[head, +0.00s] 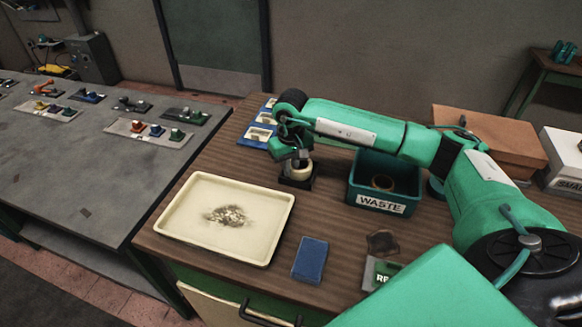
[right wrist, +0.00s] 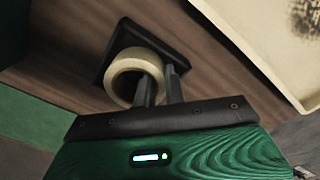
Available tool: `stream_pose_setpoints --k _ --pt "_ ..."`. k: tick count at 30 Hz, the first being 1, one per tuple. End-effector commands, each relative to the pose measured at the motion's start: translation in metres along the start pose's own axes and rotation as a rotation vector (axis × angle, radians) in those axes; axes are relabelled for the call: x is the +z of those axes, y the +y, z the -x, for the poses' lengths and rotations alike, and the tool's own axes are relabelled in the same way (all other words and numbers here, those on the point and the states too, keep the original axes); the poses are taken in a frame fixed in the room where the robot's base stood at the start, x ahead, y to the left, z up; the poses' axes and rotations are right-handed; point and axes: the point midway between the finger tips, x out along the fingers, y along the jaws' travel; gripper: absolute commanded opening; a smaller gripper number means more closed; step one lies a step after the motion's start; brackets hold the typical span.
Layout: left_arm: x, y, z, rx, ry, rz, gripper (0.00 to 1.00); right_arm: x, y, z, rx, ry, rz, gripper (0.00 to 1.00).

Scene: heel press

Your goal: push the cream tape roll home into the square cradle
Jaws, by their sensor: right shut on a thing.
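The cream tape roll (head: 301,170) is at the black square cradle (head: 287,183) on the wooden table; the roll (right wrist: 128,70) and the cradle (right wrist: 117,35) also show in the right wrist view. The roll stands proud of the cradle and looks tilted; how deep it sits I cannot tell. My right gripper (head: 298,162) reaches down from above, shut on the roll's wall. In the right wrist view its two fingers (right wrist: 160,82) are at the roll's right side and hide part of it. My left gripper is not in view.
A cream tray (head: 180,222) with a dark speckled patch lies left of the cradle. A green WASTE bin (head: 379,203) stands close on its right. A blue block (head: 310,259) lies in front. Blue-framed pieces (head: 257,135) lie behind. Bare wood separates cradle and block.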

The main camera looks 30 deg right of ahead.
Motion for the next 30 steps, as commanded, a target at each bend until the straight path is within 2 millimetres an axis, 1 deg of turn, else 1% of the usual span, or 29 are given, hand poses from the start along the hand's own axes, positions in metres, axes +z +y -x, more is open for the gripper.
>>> stream_pose_setpoints --k 1,11,12,14,15,29,30 --pt "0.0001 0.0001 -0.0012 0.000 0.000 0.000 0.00 0.0020 -0.0007 -0.0040 0.001 -0.007 0.002 0.00" --pt "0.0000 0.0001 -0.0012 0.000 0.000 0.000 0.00 0.0026 -0.0009 -0.0047 0.001 -0.009 0.003 0.00" --pt "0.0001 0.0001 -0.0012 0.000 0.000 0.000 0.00 0.0027 -0.0009 -0.0048 0.001 -0.010 0.003 0.17" --pt "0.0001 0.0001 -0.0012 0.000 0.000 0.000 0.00 0.0027 -0.0012 -0.0050 0.001 -0.010 0.003 0.29" --pt "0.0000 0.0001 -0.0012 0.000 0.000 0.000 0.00 0.0028 -0.0016 -0.0051 0.000 -0.010 0.004 0.36" --pt "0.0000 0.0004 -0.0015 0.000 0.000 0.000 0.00 0.0043 -0.0056 -0.0067 -0.006 -0.013 0.010 0.36" --pt "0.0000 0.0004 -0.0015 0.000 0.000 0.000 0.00 0.0044 -0.0058 -0.0069 -0.006 -0.014 0.011 0.23"
